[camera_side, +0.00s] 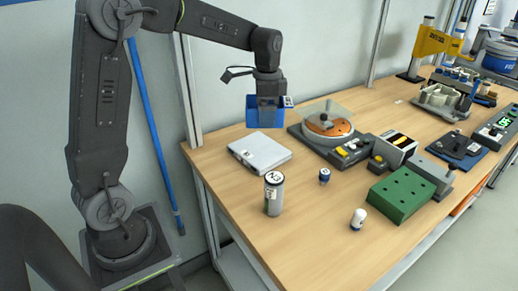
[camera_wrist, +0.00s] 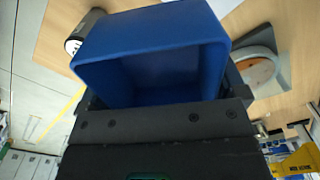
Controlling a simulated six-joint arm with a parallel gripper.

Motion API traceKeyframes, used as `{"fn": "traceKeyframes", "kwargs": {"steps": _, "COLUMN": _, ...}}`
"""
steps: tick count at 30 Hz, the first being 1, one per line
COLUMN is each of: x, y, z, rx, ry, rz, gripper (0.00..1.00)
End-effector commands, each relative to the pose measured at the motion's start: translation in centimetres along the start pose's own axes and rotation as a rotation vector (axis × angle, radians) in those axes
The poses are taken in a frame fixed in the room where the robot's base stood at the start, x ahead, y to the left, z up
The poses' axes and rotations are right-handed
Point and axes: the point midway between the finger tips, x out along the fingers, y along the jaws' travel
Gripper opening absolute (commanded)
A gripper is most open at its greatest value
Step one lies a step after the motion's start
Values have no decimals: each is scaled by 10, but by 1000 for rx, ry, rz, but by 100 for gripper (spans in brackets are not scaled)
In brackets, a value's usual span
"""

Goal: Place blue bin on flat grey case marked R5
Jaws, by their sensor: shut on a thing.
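The blue bin (camera_side: 252,113) is in my gripper (camera_side: 268,112), held above the table. In the side view the gripper partly hides it. In the wrist view the bin (camera_wrist: 150,45) fills the space between the fingers, its open mouth towards the camera. My gripper (camera_wrist: 160,105) is shut on it. The flat grey case (camera_side: 260,152) lies on the table near its left end, below the bin in the side view, with a visible gap between them. Its top looks bare. I cannot read an R5 mark on it.
A grey cylinder with a marked white top (camera_side: 274,193) stands in front of the case. A turntable device (camera_side: 328,125) is close on the right.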

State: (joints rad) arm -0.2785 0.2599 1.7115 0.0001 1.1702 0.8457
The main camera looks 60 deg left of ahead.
Motion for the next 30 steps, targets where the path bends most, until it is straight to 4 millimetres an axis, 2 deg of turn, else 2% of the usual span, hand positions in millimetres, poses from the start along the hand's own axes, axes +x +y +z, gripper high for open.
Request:
{"fn": "traceKeyframes", "kwargs": {"steps": 1, "x": 0, "y": -23, "z": 20, "rx": -95, "ry": 1, "rz": -1, "gripper": 59}}
{"fn": "traceKeyframes", "kwargs": {"steps": 3, "x": -1, "y": -46, "z": 45, "rx": -204, "ry": 1, "rz": -1, "gripper": 59}}
{"fn": "traceKeyframes", "kwargs": {"steps": 6, "x": 0, "y": -72, "z": 77, "rx": -334, "ry": 1, "rz": -1, "gripper": 59}}
{"fn": "traceKeyframes", "kwargs": {"steps": 12, "x": 0, "y": -99, "z": 121, "rx": -502, "ry": 1, "rz": -1, "gripper": 59}}
{"fn": "traceKeyframes", "kwargs": {"steps": 16, "x": 0, "y": -110, "z": 141, "rx": -573, "ry": 1, "rz": -1, "gripper": 59}}
{"fn": "traceKeyframes", "kwargs": {"steps": 24, "x": 40, "y": -109, "z": 140, "rx": -569, "ry": -1, "rz": 2, "gripper": 59}}
{"fn": "traceKeyframes", "kwargs": {"steps": 26, "x": 45, "y": -109, "z": 139, "rx": -569, "ry": 0, "rz": 0, "gripper": 59}}
{"fn": "traceKeyframes", "kwargs": {"steps": 30, "x": 57, "y": -107, "z": 128, "rx": -565, "ry": 0, "rz": 1, "gripper": 59}}
